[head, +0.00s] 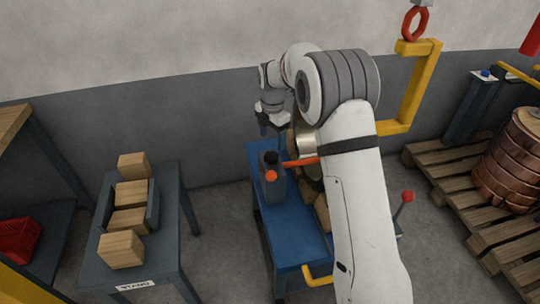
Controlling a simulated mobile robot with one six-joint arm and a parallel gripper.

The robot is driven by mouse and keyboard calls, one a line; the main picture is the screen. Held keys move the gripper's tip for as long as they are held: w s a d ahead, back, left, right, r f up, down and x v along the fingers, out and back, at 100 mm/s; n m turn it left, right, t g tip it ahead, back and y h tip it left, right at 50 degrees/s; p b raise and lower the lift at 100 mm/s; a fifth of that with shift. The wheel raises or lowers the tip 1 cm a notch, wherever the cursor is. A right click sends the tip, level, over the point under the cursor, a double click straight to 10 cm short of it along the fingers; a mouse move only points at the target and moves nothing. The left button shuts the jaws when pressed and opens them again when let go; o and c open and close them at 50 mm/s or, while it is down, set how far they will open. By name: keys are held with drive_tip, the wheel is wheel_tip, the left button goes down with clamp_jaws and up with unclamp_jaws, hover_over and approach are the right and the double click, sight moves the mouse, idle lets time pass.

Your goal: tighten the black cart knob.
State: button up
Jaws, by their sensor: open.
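The blue cart (292,228) stands in the middle, partly hidden behind my arm. A dark grey block (271,188) rises from its left side, with a dark round shape that looks like the black knob (270,157) on top. My gripper (273,132) is open and empty, pointing down above and behind the block, apart from the knob. The fingertips are small and hard to make out at this distance.
An orange-red bar (301,161) runs from near the block towards my arm. Wooden blocks and a pale round part sit on the cart, partly hidden. A table (167,264) with wooden blocks stands left. A pallet (484,240) with a copper coil (510,165) stands right.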

sight(272, 155)
wheel_tip(272, 155, down, 8)
drive_tip(key=shift+r, duration=0.1)
drive_tip(key=shift+c, duration=0.3)
